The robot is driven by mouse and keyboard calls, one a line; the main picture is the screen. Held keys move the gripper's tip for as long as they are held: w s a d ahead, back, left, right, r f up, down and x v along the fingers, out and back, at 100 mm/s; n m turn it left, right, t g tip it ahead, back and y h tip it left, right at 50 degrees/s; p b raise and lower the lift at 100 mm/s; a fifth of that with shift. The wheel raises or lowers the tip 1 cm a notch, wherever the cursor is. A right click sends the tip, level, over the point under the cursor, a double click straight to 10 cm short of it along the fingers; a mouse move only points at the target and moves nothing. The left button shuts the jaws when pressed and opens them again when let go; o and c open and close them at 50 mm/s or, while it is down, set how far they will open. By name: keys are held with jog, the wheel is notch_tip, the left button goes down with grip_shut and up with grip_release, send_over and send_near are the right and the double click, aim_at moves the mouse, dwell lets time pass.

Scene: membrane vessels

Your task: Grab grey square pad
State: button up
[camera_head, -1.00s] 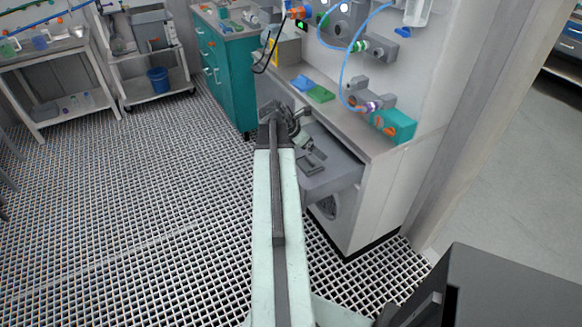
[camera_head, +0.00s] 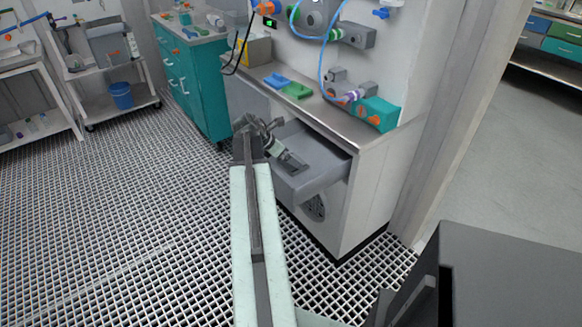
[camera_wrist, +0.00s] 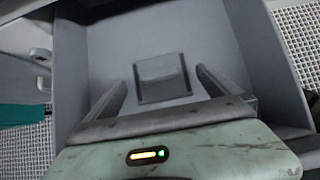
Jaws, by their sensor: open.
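The grey square pad (camera_wrist: 164,70) lies on the floor of an open grey drawer (camera_head: 325,160). In the wrist view it is near the middle, between and slightly beyond my two fingers. My gripper (camera_wrist: 161,82) is open, with one finger to the left of the pad and one to the right. Neither finger clearly touches it. In the head view my gripper (camera_head: 291,162) reaches down into the drawer, and the pad is largely hidden there.
The drawer walls rise around my gripper. Above is a counter (camera_head: 330,110) with a blue pad (camera_head: 277,80), a green pad (camera_head: 297,91) and a teal block (camera_head: 377,114). A teal cabinet (camera_head: 193,85) stands to the left. The grated floor at left is clear.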

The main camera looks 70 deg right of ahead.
jog(key=b+x, duration=0.2)
jog(key=x, duration=0.2)
jog(key=shift+f+b, duration=0.3)
jog(key=shift+b, duration=0.1)
jog(key=shift+r, duration=0.2)
jog(key=c, duration=1.1)
notch_tip(320, 180, up, 10)
jog(key=p, duration=1)
jog(key=shift+r+p, duration=0.1)
jog(key=shift+p, duration=0.2)
